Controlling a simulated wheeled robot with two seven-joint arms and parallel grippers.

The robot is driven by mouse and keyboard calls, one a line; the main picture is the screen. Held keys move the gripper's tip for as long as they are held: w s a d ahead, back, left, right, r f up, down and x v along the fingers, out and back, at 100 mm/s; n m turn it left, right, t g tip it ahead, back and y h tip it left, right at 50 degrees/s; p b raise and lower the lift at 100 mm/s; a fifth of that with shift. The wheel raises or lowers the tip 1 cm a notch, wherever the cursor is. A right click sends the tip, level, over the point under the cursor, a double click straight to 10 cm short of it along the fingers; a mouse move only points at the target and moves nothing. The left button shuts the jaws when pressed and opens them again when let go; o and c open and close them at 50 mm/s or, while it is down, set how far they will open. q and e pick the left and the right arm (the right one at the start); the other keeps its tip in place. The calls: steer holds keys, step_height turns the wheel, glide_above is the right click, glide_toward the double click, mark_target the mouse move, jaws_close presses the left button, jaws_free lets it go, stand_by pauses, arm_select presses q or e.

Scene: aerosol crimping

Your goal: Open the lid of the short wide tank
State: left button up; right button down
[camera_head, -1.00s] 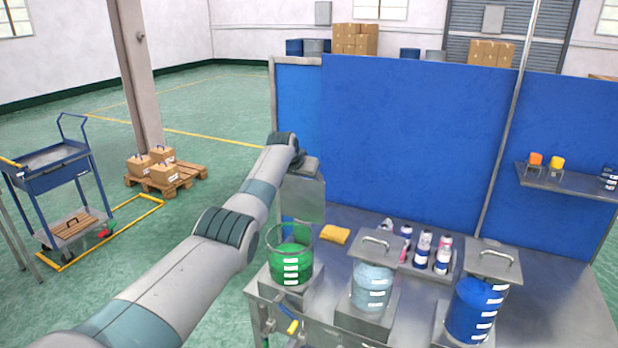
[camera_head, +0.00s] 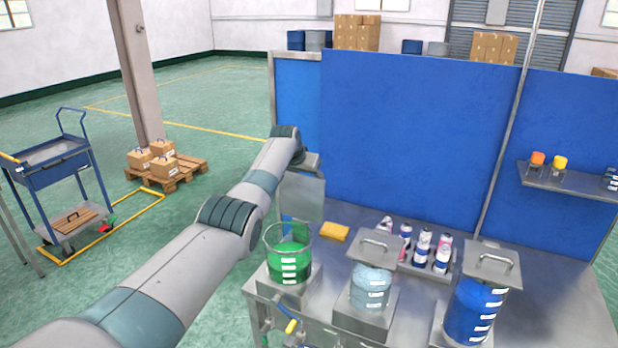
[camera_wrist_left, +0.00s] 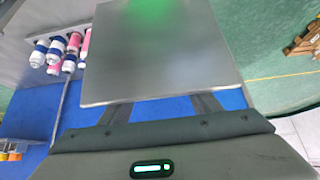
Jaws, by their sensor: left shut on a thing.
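The short wide tank (camera_head: 288,262) is a clear glass vessel with green contents, standing at the left end of the steel bench. Its top is open. A flat square grey metal lid (camera_head: 303,198) hangs tilted steeply above and behind the tank, apart from its rim. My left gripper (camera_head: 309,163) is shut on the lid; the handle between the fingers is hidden. In the left wrist view the lid (camera_wrist_left: 160,45) fills the upper middle with a green reflection, beyond the fingers of my left gripper (camera_wrist_left: 165,108). My right gripper is not in view.
A pale blue tank (camera_head: 370,287) and a taller dark blue tank (camera_head: 474,312) stand to the right, both with handled lids on. A yellow sponge (camera_head: 334,232) and a tray of several cans (camera_head: 424,252) lie behind. A blue panel (camera_head: 420,140) closes the bench's back.

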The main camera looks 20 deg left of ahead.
arm_select(q)
steer(key=shift+s+f, duration=0.25)
steer(key=shift+f, duration=0.55)
steer(key=o, duration=1.1)
steer(key=shift+o, duration=0.7)
steer(key=shift+w+a+r, duration=0.1)
steer(key=shift+w+r, duration=0.05)
steer(key=shift+w, duration=0.15)
steer(key=shift+s+r, duration=0.25)
steer(key=shift+r, duration=0.2)
steer(key=shift+v, duration=0.75)
steer(key=b+v, duration=0.5)
steer(key=v, duration=0.9)
steer(key=shift+s+r+b, duration=0.2)
steer(key=shift+r+b, duration=0.1)
steer(key=shift+b, duration=0.1)
steer(key=shift+f, duration=0.15)
